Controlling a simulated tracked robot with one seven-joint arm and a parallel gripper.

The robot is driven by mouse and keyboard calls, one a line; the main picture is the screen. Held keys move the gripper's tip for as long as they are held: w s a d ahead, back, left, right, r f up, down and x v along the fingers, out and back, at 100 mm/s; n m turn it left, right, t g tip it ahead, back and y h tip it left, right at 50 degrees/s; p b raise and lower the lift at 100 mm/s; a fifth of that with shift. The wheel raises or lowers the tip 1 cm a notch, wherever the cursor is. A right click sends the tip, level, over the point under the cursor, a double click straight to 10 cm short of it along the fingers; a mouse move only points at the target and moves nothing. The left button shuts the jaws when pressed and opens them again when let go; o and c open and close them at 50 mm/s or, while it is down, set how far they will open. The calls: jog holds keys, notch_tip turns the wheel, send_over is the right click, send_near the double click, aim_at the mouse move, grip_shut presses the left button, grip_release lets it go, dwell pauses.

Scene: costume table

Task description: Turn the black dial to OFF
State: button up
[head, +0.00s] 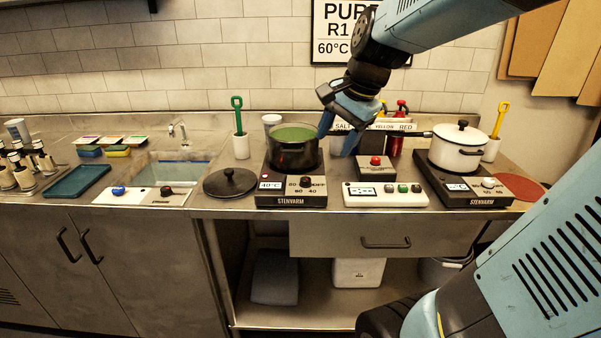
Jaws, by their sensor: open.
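The black dial (306,182) is on the front face of the left hot plate (291,201), marked STENVARM. The markings around it include OFF at its right, with 60 and 40 below. It is too small to tell which mark the dial points at. A display on the left of that face reads 40°C. A black pot (293,157) with green contents stands on this plate. My gripper (338,142) is open, pointing down beside the pot's right side, above and behind the dial and apart from it. My gripper hides part of the jars and labels behind.
A second hot plate (466,197) with a pale dial (488,183) bears a lidded white pot (459,150). Between the plates are a red button box (375,170) and a button panel (384,195). A black lid (230,182) lies left. The sink panel has another dark knob (166,191).

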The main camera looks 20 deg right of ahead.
jog(key=w+d+f+m+g+y, duration=0.1)
jog(key=w+d+f+m, duration=0.15)
jog(key=w+m, duration=0.4)
jog(key=w+d+f+m, duration=0.1)
jog(key=w+f+m, duration=0.2)
jog(key=w+m, duration=0.35)
send_near(306, 178)
jog(key=shift+y, duration=0.3)
jog(key=x, duration=0.8)
jog(key=shift+d+f, duration=0.15)
jog(key=shift+f, duration=0.15)
jog(key=shift+c, duration=0.5)
jog(key=c, duration=0.9)
jog(key=shift+c, duration=0.2)
